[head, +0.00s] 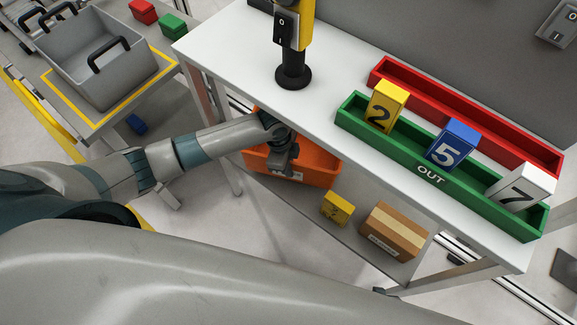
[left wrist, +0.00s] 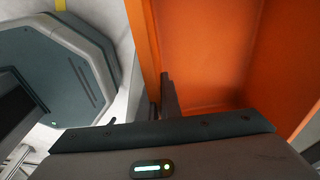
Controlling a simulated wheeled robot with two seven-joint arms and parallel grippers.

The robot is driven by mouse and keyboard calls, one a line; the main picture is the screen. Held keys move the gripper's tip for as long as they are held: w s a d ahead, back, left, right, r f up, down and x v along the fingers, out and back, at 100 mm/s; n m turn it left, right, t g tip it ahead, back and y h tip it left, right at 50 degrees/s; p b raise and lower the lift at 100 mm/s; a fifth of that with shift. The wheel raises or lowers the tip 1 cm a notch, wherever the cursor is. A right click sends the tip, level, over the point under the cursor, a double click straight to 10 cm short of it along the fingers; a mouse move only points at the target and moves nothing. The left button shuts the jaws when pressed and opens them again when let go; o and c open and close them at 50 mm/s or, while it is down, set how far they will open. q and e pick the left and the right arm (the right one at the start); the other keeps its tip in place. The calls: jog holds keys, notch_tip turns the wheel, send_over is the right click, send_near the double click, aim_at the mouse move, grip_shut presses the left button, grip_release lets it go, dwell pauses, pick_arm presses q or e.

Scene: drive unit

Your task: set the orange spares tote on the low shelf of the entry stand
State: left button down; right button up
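The orange spares tote (head: 318,172) is under the white top of the entry stand, at the left end of its grey low shelf (head: 305,206). Part of the tote is hidden by the stand top and my arm. I cannot tell whether its base rests fully on the shelf. My left gripper (head: 284,162) is at the tote's near wall. In the left wrist view the orange wall (left wrist: 143,45) runs between the fingers (left wrist: 162,98), one inside and one outside, close against it. My right gripper is not in view.
On the low shelf are a yellow block (head: 338,208) and a cardboard box (head: 394,231), right of the tote. Above, the stand top (head: 235,50) carries a switch post (head: 293,70), a green tray (head: 400,150) with numbered blocks and a red tray (head: 450,105). A grey bin (head: 85,75) stands far left.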

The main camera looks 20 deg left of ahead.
aim_at(291, 179)
pick_arm(q)
jog(key=shift+w+r, duration=0.1)
jog(key=shift+w, duration=0.05)
jog(key=shift+f, duration=1.45)
jog(key=shift+w+d+f, duration=0.1)
jog(key=shift+w+f, duration=0.05)
jog(key=shift+f, duration=0.4)
jog(key=c, duration=2)
grip_release()
jog(key=shift+f, duration=0.1)
jog(key=shift+s+a+r, duration=0.1)
jog(key=shift+a+r, duration=0.1)
jog(key=shift+r, duration=1.05)
jog(key=shift+s+a+r, duration=0.1)
jog(key=shift+a+r, duration=0.1)
jog(key=shift+r, duration=1.1)
jog(key=shift+s+a+r, duration=0.1)
jog(key=shift+a+r, duration=0.1)
jog(key=shift+r, duration=1.05)
